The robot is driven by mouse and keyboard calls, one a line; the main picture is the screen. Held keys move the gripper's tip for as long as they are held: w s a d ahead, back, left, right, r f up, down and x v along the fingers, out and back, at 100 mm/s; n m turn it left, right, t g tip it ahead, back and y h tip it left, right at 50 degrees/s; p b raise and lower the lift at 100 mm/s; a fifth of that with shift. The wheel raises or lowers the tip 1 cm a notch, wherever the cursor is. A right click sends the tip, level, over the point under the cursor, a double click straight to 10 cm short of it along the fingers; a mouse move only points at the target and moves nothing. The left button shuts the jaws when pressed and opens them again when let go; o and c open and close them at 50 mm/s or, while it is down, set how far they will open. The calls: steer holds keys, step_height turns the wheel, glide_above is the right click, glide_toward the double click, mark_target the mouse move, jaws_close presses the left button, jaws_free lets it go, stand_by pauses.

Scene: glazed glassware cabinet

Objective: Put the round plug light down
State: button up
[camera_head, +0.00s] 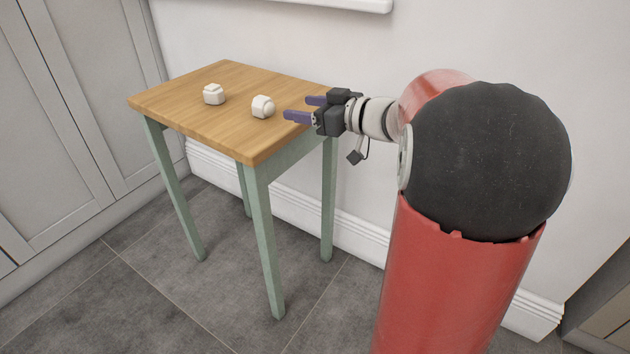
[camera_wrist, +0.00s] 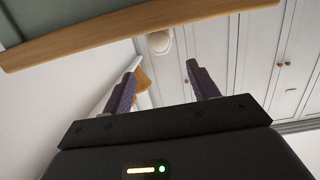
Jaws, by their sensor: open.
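The round plug light (camera_head: 263,106), white with a rounded face, rests on the wooden table top (camera_head: 190,112) near its right part. A round white thing, likely the same light (camera_wrist: 159,42), shows at the table edge in the wrist view, beyond my fingertips. My gripper (camera_head: 298,108) is open and empty, with its two purple fingers pointing at the light from the right, apart from it. The fingers also show spread in the wrist view (camera_wrist: 165,66).
The table has green legs (camera_head: 263,240) and stands by a white wall. Grey panelled cabinet doors (camera_head: 70,120) are at left. Bare wood surrounds both pieces.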

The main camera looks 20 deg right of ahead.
steer(key=s+d+r+m+t+h, duration=0.1)
steer(key=s+d+r+m+h, duration=0.2)
steer(key=s+m+h, duration=0.65)
steer(key=s+a+f+n+g, duration=0.1)
steer(key=s+a+f+g, duration=0.3)
steer(key=s, duration=0.5)
steer(key=s+a+f+n+g, duration=0.1)
steer(key=s+a+f+g, duration=0.3)
steer(key=s+a+f, duration=0.2)
steer(key=s+f, duration=0.2)
steer(key=s, duration=0.2)
steer(key=shift+f+g, duration=0.3)
